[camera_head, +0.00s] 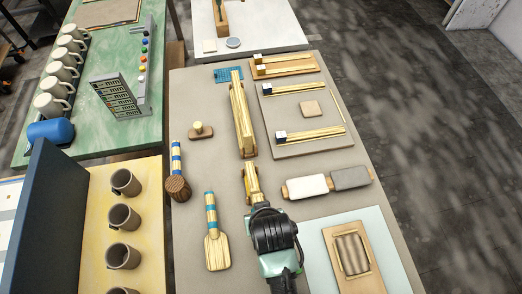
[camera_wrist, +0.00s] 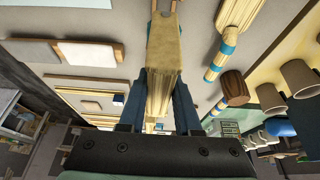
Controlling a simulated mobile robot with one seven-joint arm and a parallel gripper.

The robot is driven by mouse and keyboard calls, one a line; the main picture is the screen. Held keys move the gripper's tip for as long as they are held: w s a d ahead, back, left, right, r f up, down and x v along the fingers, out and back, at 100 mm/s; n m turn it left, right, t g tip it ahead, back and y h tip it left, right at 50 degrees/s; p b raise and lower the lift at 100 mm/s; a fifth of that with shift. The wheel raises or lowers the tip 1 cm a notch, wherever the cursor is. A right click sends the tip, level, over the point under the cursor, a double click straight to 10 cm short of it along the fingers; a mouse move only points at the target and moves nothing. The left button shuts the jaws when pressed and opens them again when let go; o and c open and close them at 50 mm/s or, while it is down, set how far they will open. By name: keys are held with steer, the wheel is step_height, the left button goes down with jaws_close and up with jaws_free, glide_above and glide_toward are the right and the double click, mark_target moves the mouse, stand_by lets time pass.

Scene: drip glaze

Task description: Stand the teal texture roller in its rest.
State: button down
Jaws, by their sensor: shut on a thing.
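My gripper (camera_head: 254,203) is shut on a pale wooden tool (camera_head: 252,182). In the wrist view the tool (camera_wrist: 163,70) lies between the two fingers and points away from the palm; I see no teal on it. To the left a brown cylinder-headed tool (camera_head: 178,188) with blue bands lies on the grey table. A wooden paddle (camera_head: 217,250) with a teal-banded handle lies nearer. They also show in the wrist view, as a brown head (camera_wrist: 235,88) and a banded handle (camera_wrist: 230,40). I cannot tell which thing is the teal roller or its rest.
A long wooden piece (camera_head: 240,120) lies just beyond the held tool. White (camera_head: 305,187) and grey (camera_head: 350,178) pads lie to the right. A wooden frame with a ribbed insert (camera_head: 371,275) lies on a pale mat (camera_head: 318,262). A small knobbed block (camera_head: 200,131) stands left.

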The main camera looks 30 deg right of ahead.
steer(key=shift+f+b, duration=2.45)
steer(key=shift+f, duration=1.45)
steer(key=shift+f, duration=0.7)
steer(key=c, duration=0.5)
jaws_free()
step_height(320, 180, up, 7)
steer(key=p, duration=0.7)
steer(key=shift+r, duration=0.1)
